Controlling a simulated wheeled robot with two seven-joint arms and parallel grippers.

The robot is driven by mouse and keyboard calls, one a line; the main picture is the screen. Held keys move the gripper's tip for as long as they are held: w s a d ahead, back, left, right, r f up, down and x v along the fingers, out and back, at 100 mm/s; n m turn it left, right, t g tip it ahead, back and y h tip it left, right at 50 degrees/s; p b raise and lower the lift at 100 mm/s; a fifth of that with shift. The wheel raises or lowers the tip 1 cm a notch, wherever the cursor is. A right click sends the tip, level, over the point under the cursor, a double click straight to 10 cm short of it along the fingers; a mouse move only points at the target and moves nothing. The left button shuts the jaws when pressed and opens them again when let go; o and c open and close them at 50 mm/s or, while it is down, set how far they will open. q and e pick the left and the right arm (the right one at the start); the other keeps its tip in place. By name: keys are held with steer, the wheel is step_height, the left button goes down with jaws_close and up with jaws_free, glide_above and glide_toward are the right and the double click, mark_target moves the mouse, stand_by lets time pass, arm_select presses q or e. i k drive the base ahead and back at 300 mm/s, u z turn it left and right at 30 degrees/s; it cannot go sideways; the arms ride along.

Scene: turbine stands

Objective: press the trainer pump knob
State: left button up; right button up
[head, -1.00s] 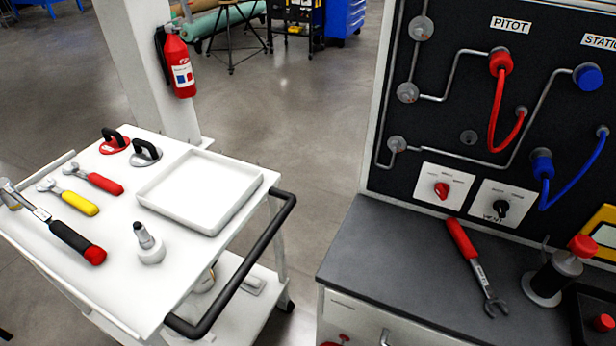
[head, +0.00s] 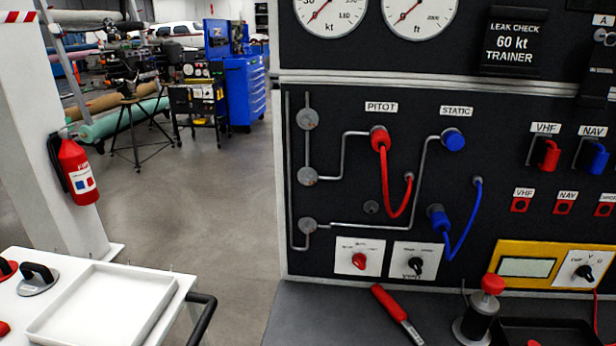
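The trainer pump stands on the grey bench top at the lower right of the head view. It has a red knob (head: 493,284) on top of a dark cylindrical body (head: 479,322) with a pale round base. The knob stands clear above the body, and nothing touches it. Neither of my grippers shows in the head view.
The black trainer panel (head: 340,215) rises behind the bench top (head: 320,315), with red and blue hoses, gauges and selector knobs. A red-handled wrench (head: 392,305) lies left of the pump. A yellow meter (head: 525,265) is behind it. A white cart (head: 60,265) stands at left.

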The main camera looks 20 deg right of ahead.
mark_target(492, 284)
steer(key=z, duration=1.85)
